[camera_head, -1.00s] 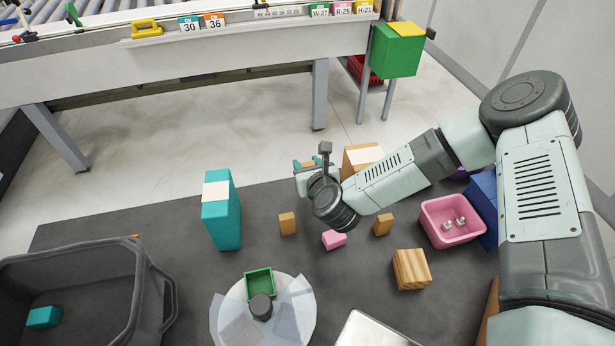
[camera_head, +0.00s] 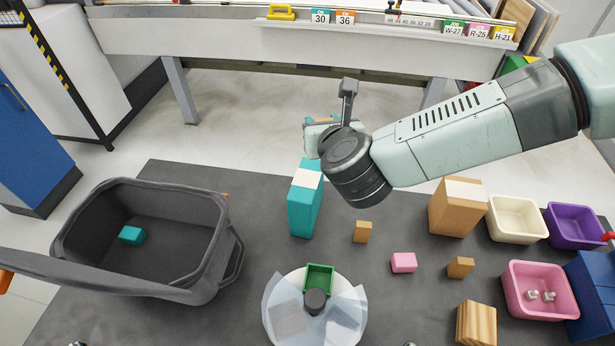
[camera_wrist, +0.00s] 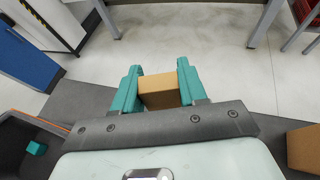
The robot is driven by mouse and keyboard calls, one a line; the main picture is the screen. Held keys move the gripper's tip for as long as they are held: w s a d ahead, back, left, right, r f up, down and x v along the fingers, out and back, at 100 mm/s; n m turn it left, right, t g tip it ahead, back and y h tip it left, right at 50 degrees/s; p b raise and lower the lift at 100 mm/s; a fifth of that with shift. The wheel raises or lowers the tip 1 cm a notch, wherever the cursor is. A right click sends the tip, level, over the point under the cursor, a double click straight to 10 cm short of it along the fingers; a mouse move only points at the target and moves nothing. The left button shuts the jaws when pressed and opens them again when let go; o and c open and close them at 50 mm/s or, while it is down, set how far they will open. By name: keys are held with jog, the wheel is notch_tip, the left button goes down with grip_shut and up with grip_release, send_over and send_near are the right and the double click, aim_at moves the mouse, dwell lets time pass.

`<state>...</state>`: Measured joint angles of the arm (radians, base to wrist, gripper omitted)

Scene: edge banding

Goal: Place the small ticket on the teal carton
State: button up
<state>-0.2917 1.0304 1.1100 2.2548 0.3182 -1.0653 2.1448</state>
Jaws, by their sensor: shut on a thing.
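The teal carton (camera_head: 302,210) stands upright on the dark mat in the head view. A white patch (camera_head: 307,179) covers part of its top. My gripper (camera_head: 322,119) is above and just behind the carton's top in that view, apart from it. In the wrist view my gripper (camera_wrist: 160,88) has its teal fingers shut on a small tan block (camera_wrist: 160,92). I see no separate ticket, and cannot tell whether the tan block is it. The carton does not show clearly in the wrist view.
A grey bin (camera_head: 200,275) with a teal block (camera_head: 132,235) stands left. A round white stand with a green tray (camera_head: 319,277) is in front. Small blocks, a cardboard box (camera_head: 457,215) and coloured tubs, including a pink one (camera_head: 541,309), lie right. A conveyor bench runs behind.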

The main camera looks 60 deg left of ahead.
jog(key=s+r, duration=0.2)
jog(key=s, duration=0.1)
jog(key=g, duration=0.1)
send_over(306, 176)
jog(key=shift+n, duration=0.4)
notch_tip(306, 176, down, 6)
jog(key=shift+r, duration=0.15)
jog(key=shift+f, duration=2.25)
jog(key=shift+f, duration=0.1)
jog(key=o, duration=1)
